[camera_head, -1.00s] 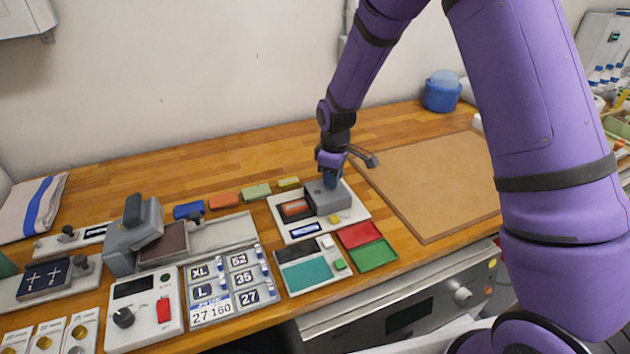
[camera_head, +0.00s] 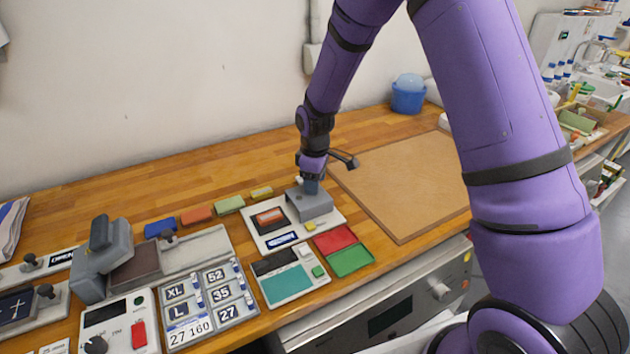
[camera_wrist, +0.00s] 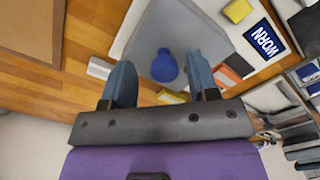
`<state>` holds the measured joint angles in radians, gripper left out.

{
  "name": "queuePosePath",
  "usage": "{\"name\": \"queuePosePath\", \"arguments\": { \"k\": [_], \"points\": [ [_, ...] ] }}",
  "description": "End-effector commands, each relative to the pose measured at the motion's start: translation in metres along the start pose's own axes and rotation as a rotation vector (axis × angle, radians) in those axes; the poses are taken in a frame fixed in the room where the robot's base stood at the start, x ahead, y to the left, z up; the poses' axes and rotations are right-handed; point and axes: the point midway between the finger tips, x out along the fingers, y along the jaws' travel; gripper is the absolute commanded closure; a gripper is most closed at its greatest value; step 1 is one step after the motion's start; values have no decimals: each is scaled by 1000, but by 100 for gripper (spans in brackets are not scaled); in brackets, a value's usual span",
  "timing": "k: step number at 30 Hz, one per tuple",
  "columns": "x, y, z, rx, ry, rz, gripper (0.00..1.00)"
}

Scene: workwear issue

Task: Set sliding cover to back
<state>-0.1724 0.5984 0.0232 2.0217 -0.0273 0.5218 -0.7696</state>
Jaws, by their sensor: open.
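The grey sliding cover (camera_head: 312,207) sits on the right part of a white base plate (camera_head: 262,236) on the wooden counter. It also fills the upper middle of the wrist view (camera_wrist: 185,22), with a round blue knob (camera_wrist: 165,68) on it. My gripper (camera_head: 311,186) is over the cover, pointing down. In the wrist view its two blue-grey fingers (camera_wrist: 160,60) stand apart, one on each side of the knob, with gaps between. An orange-red block in a dark frame (camera_head: 270,217) shows uncovered beside the cover. The plate has a label reading WORN (camera_wrist: 265,40).
A brown board (camera_head: 405,185) lies right of the plate. Red and green trays (camera_head: 350,260) and a teal-panelled box (camera_head: 287,284) are in front. Several coloured blocks (camera_head: 230,205) line the back. A grey press (camera_head: 103,262) stands left. The counter behind is clear.

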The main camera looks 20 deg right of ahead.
Motion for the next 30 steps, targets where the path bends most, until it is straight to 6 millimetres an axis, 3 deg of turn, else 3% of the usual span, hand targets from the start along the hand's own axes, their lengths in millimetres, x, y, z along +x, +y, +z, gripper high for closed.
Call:
{"name": "queuePosePath", "arguments": {
  "k": [5,18,30],
  "points": [
    [-19,1,0,0,3,3,46],
    [-94,1,0,1,2,2,46],
    [-107,1,1,1,0,1,46]
  ]
}}
